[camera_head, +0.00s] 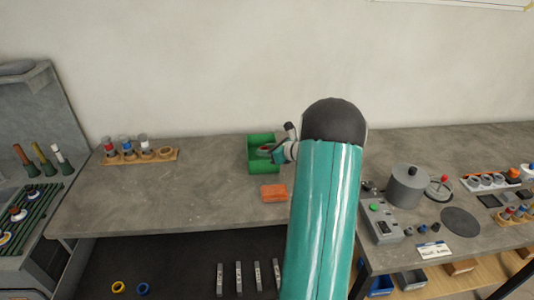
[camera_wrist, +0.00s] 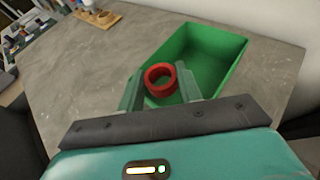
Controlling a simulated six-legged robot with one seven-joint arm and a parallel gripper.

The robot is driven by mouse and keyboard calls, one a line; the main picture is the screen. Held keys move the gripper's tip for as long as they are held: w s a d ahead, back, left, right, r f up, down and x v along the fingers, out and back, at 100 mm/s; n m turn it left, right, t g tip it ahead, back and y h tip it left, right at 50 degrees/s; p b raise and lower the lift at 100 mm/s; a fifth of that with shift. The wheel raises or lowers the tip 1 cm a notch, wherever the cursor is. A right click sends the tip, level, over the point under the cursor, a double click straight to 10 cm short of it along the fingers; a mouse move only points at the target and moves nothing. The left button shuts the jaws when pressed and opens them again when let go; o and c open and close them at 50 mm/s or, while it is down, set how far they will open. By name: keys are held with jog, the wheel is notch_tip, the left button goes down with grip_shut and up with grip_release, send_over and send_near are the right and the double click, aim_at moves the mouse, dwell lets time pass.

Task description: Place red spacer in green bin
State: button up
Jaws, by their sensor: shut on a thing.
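The red spacer (camera_wrist: 160,79) is a short red ring, held between the two fingers of my gripper (camera_wrist: 160,88) in the wrist view. My gripper is shut on it. The ring shows over the near left part of the green bin (camera_wrist: 236,80), an open rectangular tray on the grey bench. In the head view the green bin (camera_head: 254,170) stands near the middle of the bench, with my gripper (camera_head: 268,151) at its right side and over it. The ring is mostly hidden there. I cannot tell its exact height above the bin floor.
An orange block (camera_head: 273,192) lies just in front of the bin. A wooden rack (camera_head: 140,156) with coloured pieces stands at the back left. A grey cylinder (camera_head: 408,186) and a control box (camera_head: 380,218) stand on the right.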

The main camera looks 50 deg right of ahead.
jog(key=shift+f, duration=0.7)
jog(key=shift+f, duration=0.1)
jog(key=shift+f, duration=0.3)
jog(key=shift+s+f, duration=0.1)
jog(key=shift+f, duration=0.1)
jog(key=o, duration=1)
jog(key=shift+f, duration=0.1)
jog(key=shift+a, duration=0.15)
jog(key=shift+f, duration=0.1)
